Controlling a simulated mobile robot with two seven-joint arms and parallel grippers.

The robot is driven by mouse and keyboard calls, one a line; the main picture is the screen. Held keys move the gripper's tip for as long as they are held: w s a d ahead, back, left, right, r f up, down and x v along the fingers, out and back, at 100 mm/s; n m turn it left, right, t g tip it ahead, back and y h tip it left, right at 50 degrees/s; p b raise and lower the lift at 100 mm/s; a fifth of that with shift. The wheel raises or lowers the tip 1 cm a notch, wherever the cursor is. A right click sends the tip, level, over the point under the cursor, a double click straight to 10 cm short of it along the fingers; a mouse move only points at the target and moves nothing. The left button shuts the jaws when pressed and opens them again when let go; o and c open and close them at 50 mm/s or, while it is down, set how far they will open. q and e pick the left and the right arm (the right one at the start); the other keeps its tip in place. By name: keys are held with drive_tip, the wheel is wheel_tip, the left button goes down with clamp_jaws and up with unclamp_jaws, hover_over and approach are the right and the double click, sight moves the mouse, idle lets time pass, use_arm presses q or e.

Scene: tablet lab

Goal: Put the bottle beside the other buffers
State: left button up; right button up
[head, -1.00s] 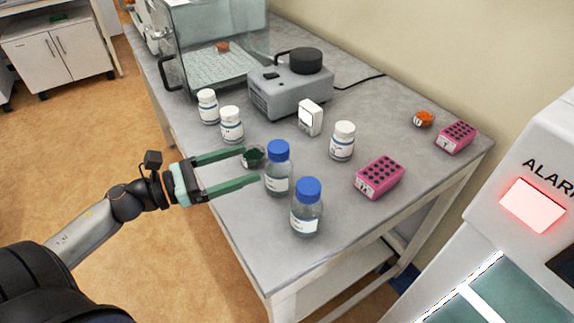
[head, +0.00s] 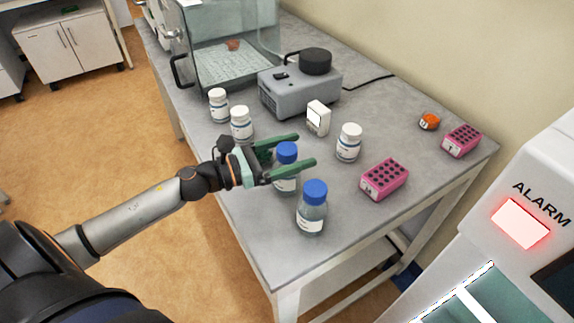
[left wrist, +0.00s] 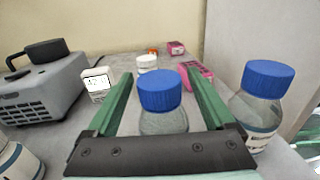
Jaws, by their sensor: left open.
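A clear bottle with a blue cap (head: 286,152) stands upright on the grey bench; in the left wrist view its cap (left wrist: 160,90) shows between my fingers. My left gripper (head: 306,150) is open, with one finger on either side of this bottle; whether they touch it I cannot tell. A second blue-capped bottle (head: 312,208) stands nearer the bench's front edge, outside the fingers, and shows at right in the left wrist view (left wrist: 262,105). White-capped bottles stand at the left edge (head: 218,105), beside that (head: 241,124) and further right (head: 348,143). My right gripper is not in view.
A grey device with a black top (head: 300,90) and a small white display box (head: 318,118) stand behind. Pink tube racks stand at right (head: 385,180) and far right (head: 461,141), near an orange item (head: 429,121). A glass-walled case (head: 232,45) stands at the back.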

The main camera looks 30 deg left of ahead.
use_arm(q)
drive_tip(key=shift+x, duration=0.8)
drive_tip(key=shift+c, duration=0.4)
clamp_jaws()
